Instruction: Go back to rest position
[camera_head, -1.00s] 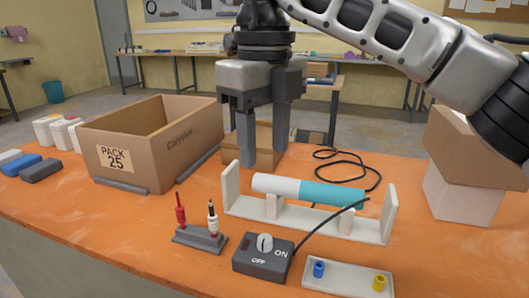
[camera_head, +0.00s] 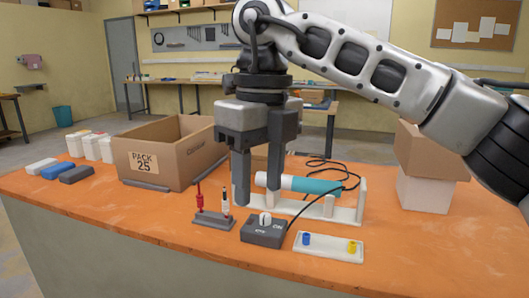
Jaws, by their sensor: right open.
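My right gripper (camera_head: 257,188) comes in from the right and points down over the orange table (camera_head: 130,235). I cannot tell whether the fingers touch the stand. My left gripper is not in view.
An open cardboard box (camera_head: 160,165) stands at the left, with several small blocks (camera_head: 58,170) beside it. A switch box (camera_head: 264,231), a plug holder (camera_head: 214,220) and a white socket plate (camera_head: 328,246) lie in front. Boxes (camera_head: 425,190) stand at right.

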